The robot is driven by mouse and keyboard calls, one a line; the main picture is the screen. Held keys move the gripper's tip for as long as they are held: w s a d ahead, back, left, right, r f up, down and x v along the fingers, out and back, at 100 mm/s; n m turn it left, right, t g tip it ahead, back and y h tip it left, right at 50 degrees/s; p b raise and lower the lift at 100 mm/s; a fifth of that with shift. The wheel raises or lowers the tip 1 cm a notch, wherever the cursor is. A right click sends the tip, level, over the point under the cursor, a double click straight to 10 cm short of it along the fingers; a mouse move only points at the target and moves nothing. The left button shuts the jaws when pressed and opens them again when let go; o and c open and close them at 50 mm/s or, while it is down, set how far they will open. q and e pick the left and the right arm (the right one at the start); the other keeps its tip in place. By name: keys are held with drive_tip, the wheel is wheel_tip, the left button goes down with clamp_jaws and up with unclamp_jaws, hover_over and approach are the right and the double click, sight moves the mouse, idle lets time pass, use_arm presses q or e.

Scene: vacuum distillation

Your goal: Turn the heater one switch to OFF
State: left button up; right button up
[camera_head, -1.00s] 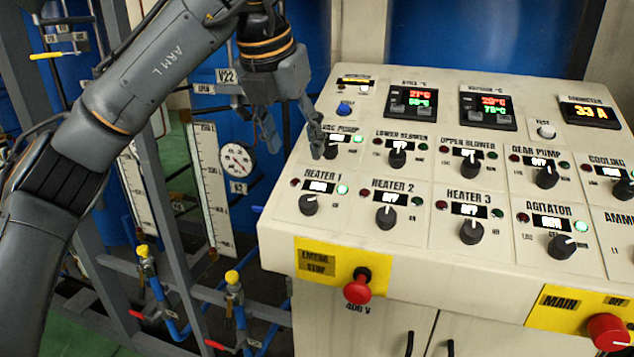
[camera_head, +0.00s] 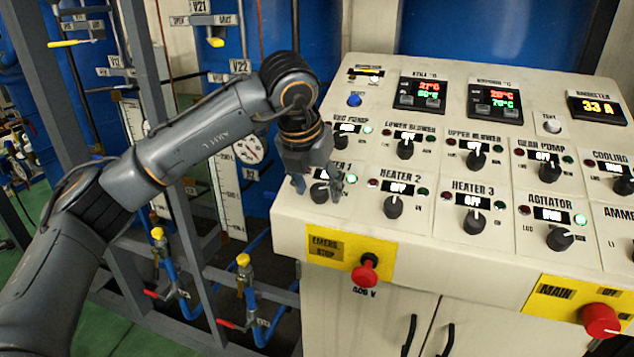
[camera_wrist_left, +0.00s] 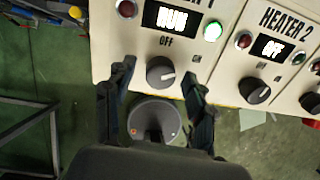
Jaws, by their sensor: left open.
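The heater 1 switch is a black knob with a white mark (camera_wrist_left: 160,72), between and just beyond my open fingertips in the left wrist view. Its display (camera_wrist_left: 165,18) reads RUN and the green lamp (camera_wrist_left: 212,31) beside it is lit. In the head view the knob (camera_head: 319,191) shows partly behind my left gripper (camera_head: 318,190), which points down over the heater 1 spot with its fingers apart. In the left wrist view the gripper (camera_wrist_left: 155,95) holds nothing. Whether a finger touches the knob or panel, I cannot tell. My right gripper is out of view.
The heater 2 knob (camera_head: 393,207) stands close to the right, its display reading OFF. The red emergency stop button (camera_head: 365,272) is below on a yellow plate. Pipes and yellow-topped valves (camera_head: 243,260) lie left of the panel (camera_head: 450,262).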

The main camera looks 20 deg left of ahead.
use_arm(q)
drive_tip(key=shift+c, duration=0.6)
drive_tip(key=c, duration=1)
drive_tip(key=n+b, duration=0.2)
drive_tip(key=b, duration=0.1)
drive_tip(key=n+b, duration=0.1)
drive_tip(key=n, duration=0.1)
drive_tip(key=shift+f+b, duration=0.25)
drive_tip(key=shift+b, duration=0.15)
drive_tip(key=n+b, duration=0.3)
drive_tip(key=n, duration=0.1)
drive_tip(key=shift+r, duration=0.1)
drive_tip(key=shift+d+r+n+b, duration=0.1)
drive_tip(key=shift+n+b, duration=1.2)
drive_tip(key=shift+n, duration=0.6)
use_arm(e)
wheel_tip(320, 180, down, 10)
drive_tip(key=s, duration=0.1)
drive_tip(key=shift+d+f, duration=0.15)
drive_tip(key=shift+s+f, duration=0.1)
